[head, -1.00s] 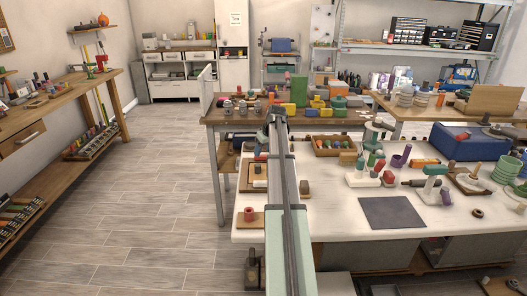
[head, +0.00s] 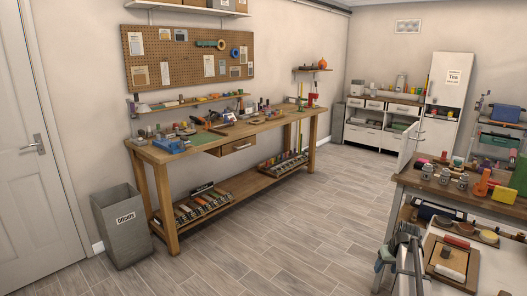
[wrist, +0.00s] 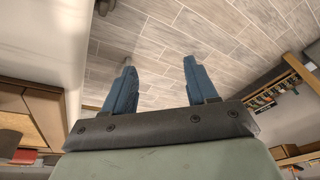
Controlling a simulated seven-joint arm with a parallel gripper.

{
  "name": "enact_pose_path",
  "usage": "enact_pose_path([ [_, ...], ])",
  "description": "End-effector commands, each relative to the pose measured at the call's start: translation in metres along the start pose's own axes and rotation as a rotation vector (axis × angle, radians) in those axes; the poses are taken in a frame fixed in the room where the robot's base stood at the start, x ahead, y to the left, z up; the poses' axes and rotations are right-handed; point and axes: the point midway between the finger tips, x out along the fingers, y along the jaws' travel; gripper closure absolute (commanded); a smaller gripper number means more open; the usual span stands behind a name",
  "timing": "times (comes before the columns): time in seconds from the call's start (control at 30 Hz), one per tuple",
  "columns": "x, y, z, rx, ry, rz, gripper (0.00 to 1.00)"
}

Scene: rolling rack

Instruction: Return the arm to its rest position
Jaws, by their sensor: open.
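My gripper (wrist: 160,78) shows in the wrist view with its two blue fingers apart and nothing between them. Beyond the fingers is the grey plank floor (wrist: 165,45). In the head view my arm and part of the gripper (head: 386,252) show at the lower right. The rest of the arm is cut off by the lower edge of the head view.
A wooden workbench (head: 158,153) with tools stands along the left wall, with a grey bin (head: 121,238) at its near end. A wooden tray (head: 430,242) lies on the white table near my arm. The floor (head: 285,235) between is clear.

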Motion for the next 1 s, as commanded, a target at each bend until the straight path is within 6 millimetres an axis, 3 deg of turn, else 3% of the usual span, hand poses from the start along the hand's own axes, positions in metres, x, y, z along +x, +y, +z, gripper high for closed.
enact_pose_path([
  [0.03, 0.013, -0.028, 0.015, -0.011, -0.018, -0.006, 0.42],
  [0.2, 0.05, -0.104, 0.054, -0.027, -0.072, -0.01, 0.42],
  [0.5, 0.096, -0.217, 0.141, -0.068, -0.162, 0.004, 0.42],
  [0.7, 0.111, -0.264, 0.192, -0.091, -0.203, 0.021, 0.42],
  [1.0, 0.121, -0.305, 0.251, -0.12, -0.243, 0.044, 0.42],
])
